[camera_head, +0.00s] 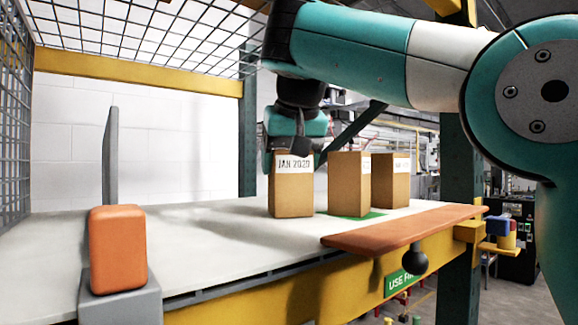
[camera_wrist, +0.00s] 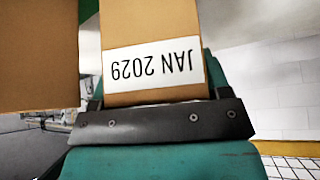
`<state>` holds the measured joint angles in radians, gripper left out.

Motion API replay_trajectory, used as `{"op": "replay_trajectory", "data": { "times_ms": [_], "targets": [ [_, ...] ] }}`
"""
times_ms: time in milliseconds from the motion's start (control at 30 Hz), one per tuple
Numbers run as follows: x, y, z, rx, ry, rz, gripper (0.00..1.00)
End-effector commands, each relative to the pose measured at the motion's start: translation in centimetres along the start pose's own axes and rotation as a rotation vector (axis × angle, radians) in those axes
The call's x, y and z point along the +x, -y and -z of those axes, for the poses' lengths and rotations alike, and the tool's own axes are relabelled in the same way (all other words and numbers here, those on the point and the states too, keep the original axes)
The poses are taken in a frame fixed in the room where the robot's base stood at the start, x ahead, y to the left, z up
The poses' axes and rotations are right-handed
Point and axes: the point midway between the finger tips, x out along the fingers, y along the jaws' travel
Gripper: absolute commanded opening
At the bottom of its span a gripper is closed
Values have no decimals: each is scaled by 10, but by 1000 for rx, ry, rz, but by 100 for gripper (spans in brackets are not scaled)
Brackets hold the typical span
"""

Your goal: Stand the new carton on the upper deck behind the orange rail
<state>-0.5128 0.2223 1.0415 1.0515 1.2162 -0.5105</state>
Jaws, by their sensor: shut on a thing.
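The carton labelled JAN 2029 (camera_head: 293,196) is brown and upright over the upper deck (camera_head: 200,240), left of two other cartons. My gripper (camera_head: 291,150) is shut on its top from above. The label shows upside down on the carton in the wrist view (camera_wrist: 150,25), close against the dark jaw (camera_wrist: 165,122). The carton's base is at or just above the deck; I cannot tell if it touches. The orange rail (camera_head: 400,231) lies along the front right edge, nearer the camera than the cartons.
Two brown cartons, a nearer one (camera_head: 349,190) and a farther one (camera_head: 397,181), stand to the right by a green patch (camera_head: 362,216). An orange block (camera_head: 118,250) sits on a grey base at left. A grey upright plate (camera_head: 111,155) stands behind. The deck's left middle is clear.

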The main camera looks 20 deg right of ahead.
Motion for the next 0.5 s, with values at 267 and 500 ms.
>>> {"op": "replay_trajectory", "data": {
  "times_ms": [267,500],
  "targets": [
    [2,0,-1,0,0,0,96],
    [0,0,0,0,0,0,96]
  ]
}}
